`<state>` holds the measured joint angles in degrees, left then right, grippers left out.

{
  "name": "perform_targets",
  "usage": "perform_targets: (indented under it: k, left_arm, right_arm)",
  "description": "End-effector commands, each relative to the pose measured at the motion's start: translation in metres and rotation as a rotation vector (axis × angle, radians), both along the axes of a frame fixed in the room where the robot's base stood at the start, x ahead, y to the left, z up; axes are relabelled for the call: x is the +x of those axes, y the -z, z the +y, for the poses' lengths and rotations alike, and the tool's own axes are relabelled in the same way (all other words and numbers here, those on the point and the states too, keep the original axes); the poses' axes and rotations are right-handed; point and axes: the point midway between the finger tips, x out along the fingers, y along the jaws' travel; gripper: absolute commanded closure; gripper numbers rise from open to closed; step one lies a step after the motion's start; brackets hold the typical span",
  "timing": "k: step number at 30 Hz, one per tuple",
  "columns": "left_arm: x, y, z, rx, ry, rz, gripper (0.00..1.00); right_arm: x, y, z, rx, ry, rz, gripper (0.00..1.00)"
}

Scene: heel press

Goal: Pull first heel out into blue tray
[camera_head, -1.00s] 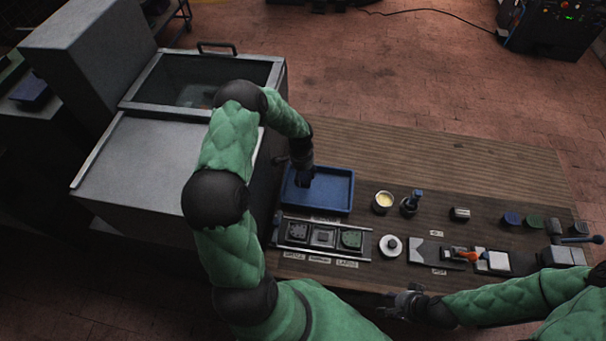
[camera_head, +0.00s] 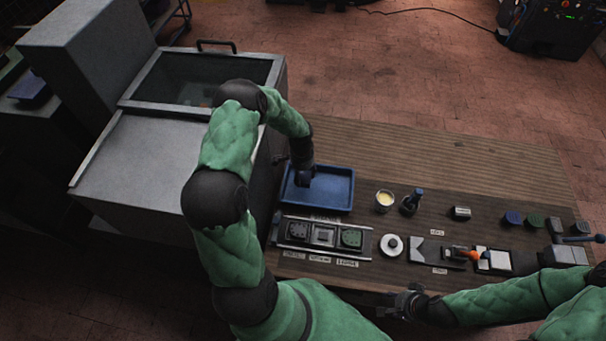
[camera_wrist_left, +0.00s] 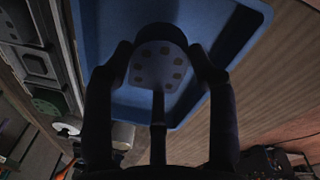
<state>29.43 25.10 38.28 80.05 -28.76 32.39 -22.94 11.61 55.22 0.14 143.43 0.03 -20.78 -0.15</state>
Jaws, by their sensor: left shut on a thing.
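The blue tray (camera_head: 331,191) lies on the table beside the grey chest-like machine. My left gripper (camera_head: 304,177) is over the left part of the tray. In the left wrist view my left gripper (camera_wrist_left: 162,75) is shut on a heel (camera_wrist_left: 158,64), a dark-rimmed rounded piece with a pale face and several small brownish dots. The heel is in front of the blue tray (camera_wrist_left: 112,20); I cannot tell if it touches the tray floor. My right gripper (camera_head: 402,303) is near the table's front edge, small and dark, and its fingers are unclear.
A rack with three dark and green plates (camera_head: 323,236) stands in front of the tray. A white round piece (camera_head: 391,245), a cup with yellow contents (camera_head: 384,200) and a blue-topped bottle (camera_head: 411,202) stand to the right.

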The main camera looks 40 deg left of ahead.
Motion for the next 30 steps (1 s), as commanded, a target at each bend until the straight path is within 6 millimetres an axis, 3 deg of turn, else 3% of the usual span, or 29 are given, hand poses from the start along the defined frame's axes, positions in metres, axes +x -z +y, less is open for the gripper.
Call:
perform_targets:
  k: [30]
  left_arm:
    - [0.0, 0.027, 0.0, 0.0, 0.0, 0.0, 0.86]
  right_arm:
    - [0.0, 0.023, 0.0, 0.0, 0.0, 0.0, 0.6]
